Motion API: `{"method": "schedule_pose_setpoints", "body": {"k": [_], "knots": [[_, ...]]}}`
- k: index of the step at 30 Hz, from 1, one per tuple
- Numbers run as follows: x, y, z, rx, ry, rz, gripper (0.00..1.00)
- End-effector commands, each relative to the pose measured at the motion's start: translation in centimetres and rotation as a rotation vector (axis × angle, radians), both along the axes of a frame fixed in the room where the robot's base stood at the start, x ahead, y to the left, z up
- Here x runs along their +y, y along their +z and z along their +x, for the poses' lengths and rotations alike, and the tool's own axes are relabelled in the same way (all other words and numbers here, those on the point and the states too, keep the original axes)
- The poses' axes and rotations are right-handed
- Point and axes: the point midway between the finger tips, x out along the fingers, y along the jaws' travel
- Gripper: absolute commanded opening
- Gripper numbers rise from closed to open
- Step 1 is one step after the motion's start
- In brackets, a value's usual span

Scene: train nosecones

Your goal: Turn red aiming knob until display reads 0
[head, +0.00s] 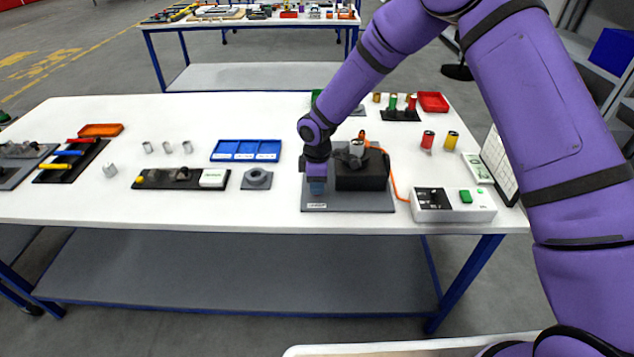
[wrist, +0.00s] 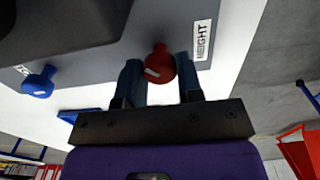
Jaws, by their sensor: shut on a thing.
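The red knob (wrist: 158,66) sits between the two fingers of my gripper (wrist: 160,72) in the wrist view, with a white pointer mark on its face. My gripper is shut on it. A label beside it reads HEIGHT. A blue knob (wrist: 40,82) stands to the left, clear of the fingers. In the head view my gripper (head: 317,186) points down at the left part of the grey base plate (head: 345,208), beside a black block (head: 362,172). The red knob is hidden there. I cannot make out any display reading.
A white control box (head: 455,206) with a green button stands right of the plate, joined by an orange cable (head: 399,185). A grey fixture (head: 257,179) and a blue tray (head: 246,150) lie to the left. Red and yellow cylinders (head: 439,140) stand behind right.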

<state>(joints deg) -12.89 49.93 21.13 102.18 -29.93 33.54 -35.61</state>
Motion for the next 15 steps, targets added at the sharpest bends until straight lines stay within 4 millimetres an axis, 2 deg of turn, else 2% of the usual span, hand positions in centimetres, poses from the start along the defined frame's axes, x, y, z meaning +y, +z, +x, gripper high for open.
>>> {"method": "schedule_pose_setpoints", "body": {"k": [3,4,7,15], "knots": [[0.01,0.05,0.06,-0.001,-0.001,0.001,0.10],[0.01,0.05,0.06,-0.001,-0.001,0.001,0.36],[0.00,0.04,0.05,-0.001,-0.001,0.001,0.59],[0.00,0.06,0.03,-0.001,-0.001,0.000,0.59]]}}
